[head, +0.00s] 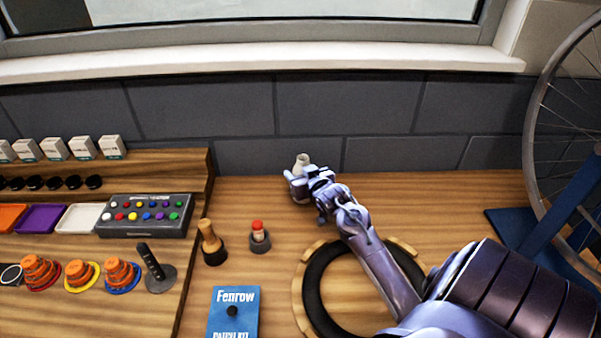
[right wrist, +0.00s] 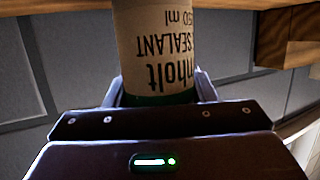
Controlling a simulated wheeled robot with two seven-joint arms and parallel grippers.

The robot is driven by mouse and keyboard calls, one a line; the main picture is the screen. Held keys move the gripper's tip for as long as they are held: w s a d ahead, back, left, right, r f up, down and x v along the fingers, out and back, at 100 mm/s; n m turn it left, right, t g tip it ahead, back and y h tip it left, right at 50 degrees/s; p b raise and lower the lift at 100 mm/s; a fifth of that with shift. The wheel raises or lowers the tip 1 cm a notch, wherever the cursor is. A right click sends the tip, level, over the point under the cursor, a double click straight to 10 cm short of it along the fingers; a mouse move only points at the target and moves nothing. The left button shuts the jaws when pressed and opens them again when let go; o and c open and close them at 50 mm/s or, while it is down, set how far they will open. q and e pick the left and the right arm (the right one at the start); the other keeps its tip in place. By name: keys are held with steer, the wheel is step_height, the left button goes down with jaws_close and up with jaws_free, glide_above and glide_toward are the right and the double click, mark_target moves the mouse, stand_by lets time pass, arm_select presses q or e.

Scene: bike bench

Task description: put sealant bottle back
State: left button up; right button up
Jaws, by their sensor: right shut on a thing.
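The sealant bottle (head: 302,160) shows in the head view as a small pale top at the back of the bench, near the grey wall. My right gripper (head: 302,183) is shut on it, and the fingers hide its lower part there. In the right wrist view the bottle (right wrist: 155,45) fills the upper middle, with a tan label reading "SEALANT", upside down in the picture, and a green band. The wrist gripper (right wrist: 155,98) has a finger on each side of it. I cannot tell whether the bottle touches the bench. My left gripper is not in view.
A black tyre ring (head: 318,290) lies under my right arm. A blue Fenrow box (head: 233,312), a red-topped small bottle (head: 259,236) and a wooden-handled tool (head: 212,243) stand to the left. A wheel on a blue stand (head: 514,228) is at right. Bench around the gripper is clear.

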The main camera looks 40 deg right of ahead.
steer(key=shift+f, duration=0.2)
steer(key=o, duration=1.1)
steer(key=shift+r, duration=0.25)
steer(key=shift+s+a, duration=0.15)
steer(key=shift+s, duration=0.15)
steer(key=b+v, duration=0.1)
steer(key=v, duration=1)
steer(key=shift+s, duration=0.15)
